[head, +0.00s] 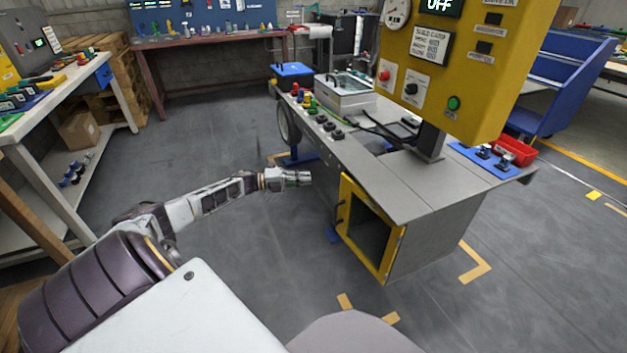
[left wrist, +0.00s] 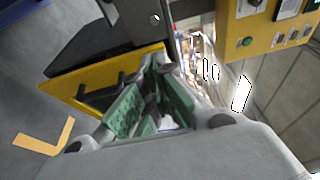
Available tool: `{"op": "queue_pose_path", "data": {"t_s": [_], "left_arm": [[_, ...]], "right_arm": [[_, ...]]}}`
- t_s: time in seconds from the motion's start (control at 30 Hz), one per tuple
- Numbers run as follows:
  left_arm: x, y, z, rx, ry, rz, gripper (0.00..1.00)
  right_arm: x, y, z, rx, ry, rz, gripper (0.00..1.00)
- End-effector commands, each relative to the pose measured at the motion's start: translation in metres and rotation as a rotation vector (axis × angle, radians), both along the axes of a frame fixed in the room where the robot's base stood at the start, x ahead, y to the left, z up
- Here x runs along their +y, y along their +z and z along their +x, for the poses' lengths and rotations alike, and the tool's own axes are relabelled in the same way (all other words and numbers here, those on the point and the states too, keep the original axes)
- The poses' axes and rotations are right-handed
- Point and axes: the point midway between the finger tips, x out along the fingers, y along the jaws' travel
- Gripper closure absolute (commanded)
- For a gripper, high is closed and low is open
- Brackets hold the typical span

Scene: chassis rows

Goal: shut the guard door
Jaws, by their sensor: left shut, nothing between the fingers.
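The guard door is the yellow-framed part (head: 392,262) at the front end of the grey machine bench; a dark interior shows through its frame. Dark fittings sit along its left edge. I cannot tell exactly how far the door stands open. In the left wrist view a yellow edge (left wrist: 88,80) with dark fittings lies just beyond my fingers. My left gripper (head: 308,178) is shut and empty, left of the yellow frame and beside the bench's side. Its green finger pads show in the left wrist view (left wrist: 150,108). I cannot tell whether it touches the door. My right gripper is out of view.
A yellow control panel (head: 470,70) stands on the grey bench (head: 400,185), above the door. A red bin (head: 514,151) sits on the bench's right. A white-topped workbench (head: 60,95) stands at the left. The floor (head: 215,130) between the benches is clear.

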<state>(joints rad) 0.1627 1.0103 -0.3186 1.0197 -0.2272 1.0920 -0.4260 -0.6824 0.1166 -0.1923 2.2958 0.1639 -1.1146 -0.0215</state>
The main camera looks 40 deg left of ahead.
Motion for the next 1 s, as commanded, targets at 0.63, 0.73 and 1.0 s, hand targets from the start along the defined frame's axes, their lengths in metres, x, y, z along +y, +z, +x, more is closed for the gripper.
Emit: {"op": "queue_pose_path", "data": {"t_s": [0.63, 0.73, 1.0], "left_arm": [[0.017, -0.001, -0.009, 0.000, 0.000, 0.000, 1.00], [0.017, -0.004, -0.011, 0.006, 0.000, 0.000, 1.00], [0.015, -0.042, -0.039, 0.083, -0.001, -0.004, 1.00]], "right_arm": [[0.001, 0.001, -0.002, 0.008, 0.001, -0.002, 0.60], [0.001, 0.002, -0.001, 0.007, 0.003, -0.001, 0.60], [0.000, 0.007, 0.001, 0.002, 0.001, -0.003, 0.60]]}}
